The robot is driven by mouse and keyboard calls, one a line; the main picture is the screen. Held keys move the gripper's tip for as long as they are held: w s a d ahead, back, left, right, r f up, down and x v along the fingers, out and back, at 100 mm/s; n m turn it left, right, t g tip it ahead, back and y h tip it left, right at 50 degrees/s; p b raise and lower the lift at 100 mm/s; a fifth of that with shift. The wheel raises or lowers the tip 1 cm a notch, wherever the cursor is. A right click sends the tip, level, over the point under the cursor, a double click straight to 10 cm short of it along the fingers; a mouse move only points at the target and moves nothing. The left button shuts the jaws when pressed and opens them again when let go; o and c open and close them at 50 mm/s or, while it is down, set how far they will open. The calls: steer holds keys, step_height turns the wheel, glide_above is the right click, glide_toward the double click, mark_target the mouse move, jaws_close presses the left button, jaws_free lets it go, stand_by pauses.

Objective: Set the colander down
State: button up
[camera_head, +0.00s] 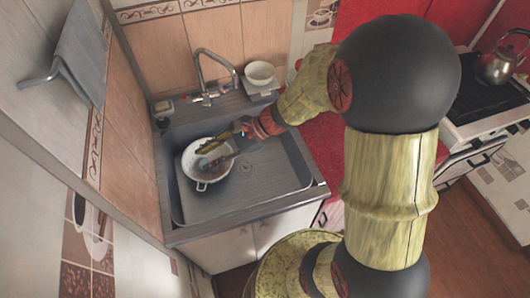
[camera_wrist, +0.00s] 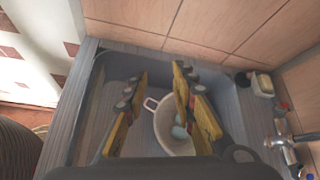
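The colander (camera_head: 188,168) is a white bowl with small loop handles, in the left part of the sink basin (camera_head: 260,172). It looks upright; whether its base touches the basin floor is hard to tell. My gripper (camera_head: 206,156) is over the colander in the head view and covers part of its inside. In the wrist view my gripper (camera_wrist: 160,76) has its two yellow fingers well apart. The colander (camera_wrist: 164,128) shows between and below them, partly hidden by the right finger, with one loop handle in the gap. Something pale blue-grey shows inside the bowl.
A faucet (camera_head: 216,68) stands behind the basin. A white bowl (camera_head: 260,73) sits at the back right corner. A sponge holder (camera_head: 163,106) is at the back left. The right part of the basin is clear. A kettle (camera_head: 497,66) stands on the stove at the far right.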

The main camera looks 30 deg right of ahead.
steer(key=s+d+r+n+g+h, duration=0.2)
steer(key=s+r+n+h, duration=0.3)
steer(key=s+r+n, duration=0.5)
steer(key=s+d+r+n+t+h, duration=0.3)
steer(key=s+d+r+n+h, duration=0.2)
steer(key=s+d+n, duration=0.1)
steer(key=shift+s+d+n+t, duration=0.2)
steer(key=shift+d+n+t, duration=0.1)
steer(key=shift+d+n, duration=0.55)
